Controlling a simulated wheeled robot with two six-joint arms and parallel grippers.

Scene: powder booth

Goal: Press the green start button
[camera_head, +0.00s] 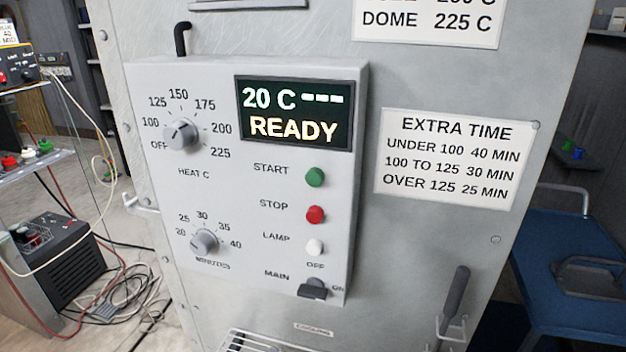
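The green start button (316,177) is on the right side of a grey control panel (270,215), beside the label START. Below it are a red stop button (315,214) and a white lamp button (314,247). The display (294,113) above reads 20 C with dashes and READY. The heat knob (182,134) and the minutes knob (204,241) are on the panel's left. The main switch (314,289) is at the panel's bottom right, between OFF and ON labels. Neither of my grippers shows in the head view.
The panel stands out from a grey metal cabinet. An extra-time sign (455,158) is right of it, and a dark-handled tool (455,294) hangs lower right. A blue bench (560,235) is at far right. Cables and a black box (50,255) lie at left. Space before the buttons is clear.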

